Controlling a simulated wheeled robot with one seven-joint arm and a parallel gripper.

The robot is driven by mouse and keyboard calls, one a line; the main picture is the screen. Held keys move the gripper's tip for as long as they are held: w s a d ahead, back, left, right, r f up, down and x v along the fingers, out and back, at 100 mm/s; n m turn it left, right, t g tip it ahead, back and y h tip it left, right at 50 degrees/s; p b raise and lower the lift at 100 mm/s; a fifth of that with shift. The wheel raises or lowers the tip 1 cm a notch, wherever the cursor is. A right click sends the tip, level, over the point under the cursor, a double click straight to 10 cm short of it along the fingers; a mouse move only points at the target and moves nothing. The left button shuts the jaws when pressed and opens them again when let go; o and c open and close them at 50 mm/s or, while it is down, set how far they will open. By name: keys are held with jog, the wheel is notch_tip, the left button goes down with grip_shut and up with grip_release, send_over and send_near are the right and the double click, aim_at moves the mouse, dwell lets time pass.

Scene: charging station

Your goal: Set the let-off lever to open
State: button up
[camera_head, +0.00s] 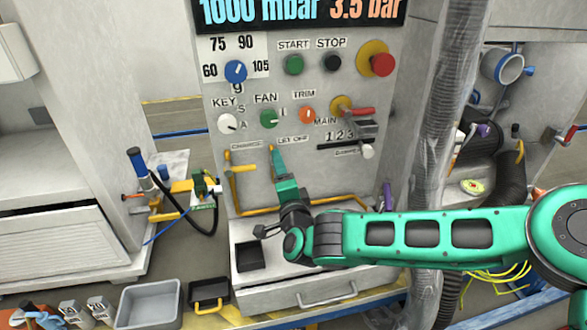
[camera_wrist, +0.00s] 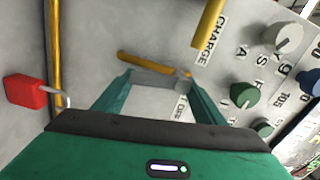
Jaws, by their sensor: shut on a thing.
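The let-off lever (camera_wrist: 150,64) is a short yellow bar on the grey panel, seen in the wrist view beside the partly covered LET OFF label (camera_wrist: 181,107).
A yellow rail (camera_wrist: 56,60) runs along the panel in the wrist view, with a red block (camera_wrist: 25,90) beside it. Knobs, including the green fan knob (camera_head: 269,118), sit above my gripper. A grey drawer (camera_head: 315,290) juts out below. A ribbed hose (camera_head: 452,110) hangs at the right.

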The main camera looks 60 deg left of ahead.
jog(key=shift+w+d+f+m, duration=0.1)
jog(key=shift+w+f+m, duration=0.3)
jog(key=shift+m, duration=0.6)
jog(key=shift+s, duration=0.1)
jog(key=o, duration=1.5)
jog(key=shift+s+r, duration=0.15)
jog(key=shift+s, duration=0.1)
jog(key=v, duration=1)
jog(key=shift+d, duration=0.3)
